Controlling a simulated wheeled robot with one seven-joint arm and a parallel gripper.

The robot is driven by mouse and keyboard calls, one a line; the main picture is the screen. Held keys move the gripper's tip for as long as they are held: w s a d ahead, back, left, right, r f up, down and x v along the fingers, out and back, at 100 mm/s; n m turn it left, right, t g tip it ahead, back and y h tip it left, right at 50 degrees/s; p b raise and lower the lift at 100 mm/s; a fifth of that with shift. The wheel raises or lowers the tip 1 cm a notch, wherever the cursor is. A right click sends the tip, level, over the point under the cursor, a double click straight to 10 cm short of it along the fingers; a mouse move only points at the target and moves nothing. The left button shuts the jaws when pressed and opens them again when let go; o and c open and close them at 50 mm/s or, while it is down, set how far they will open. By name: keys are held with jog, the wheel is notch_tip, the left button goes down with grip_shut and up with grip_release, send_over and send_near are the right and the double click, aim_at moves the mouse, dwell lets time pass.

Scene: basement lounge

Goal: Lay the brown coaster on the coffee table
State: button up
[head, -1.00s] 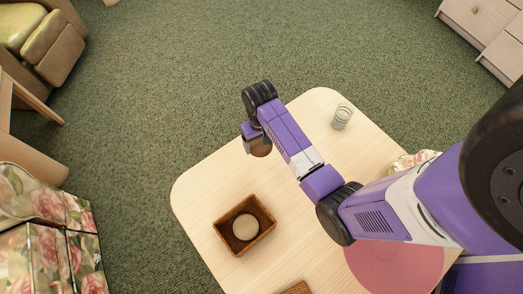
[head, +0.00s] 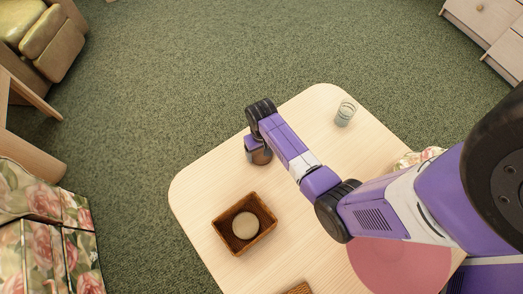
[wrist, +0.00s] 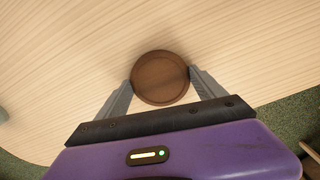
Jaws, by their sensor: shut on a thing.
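The brown coaster (wrist: 160,78) is a round, dark wooden disc with a raised rim. In the wrist view it sits between the two grey fingers of my gripper (wrist: 160,82), which touch its sides. My gripper is shut on it. In the head view my gripper (head: 259,158) is over the far left part of the coffee table (head: 205,188), and the coaster is mostly hidden there. The pale wood tabletop lies below the coaster. I cannot tell whether the coaster touches it.
A wicker basket (head: 262,238) with a round beige thing (head: 245,226) inside stands nearer on the table. A clear glass (head: 345,113) stands at the far right. A pink round mat (head: 400,268) lies under my arm. Tabletop left of the basket is clear.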

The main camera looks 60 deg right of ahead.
aim_at(261, 154)
jog(key=shift+f, duration=0.2)
jog(key=o, duration=1.3)
jog(key=shift+r, duration=0.1)
notch_tip(261, 154, up, 12)
jog(key=p, duration=0.3)
jog(key=s+a+r+n+t+h, duration=0.2)
jog(key=s+a+n+t, duration=0.2)
jog(key=s+a+t, duration=0.5)
jog(key=s+a+r+n+t, duration=0.1)
jog(key=s+a+r+t, duration=0.1)
jog(key=r, duration=0.6)
jog(key=s+a+r+t+y, duration=0.1)
jog(key=s+a+r, duration=0.3)
jog(key=r, duration=0.5)
jog(key=s+a+r+n+t+y, duration=0.1)
jog(key=s+a+r+t, duration=0.2)
jog(key=r, duration=0.5)
jog(key=shift+s+a+r+n, duration=0.15)
jog(key=shift+s+a+n, duration=0.15)
jog(key=shift+a, duration=0.1)
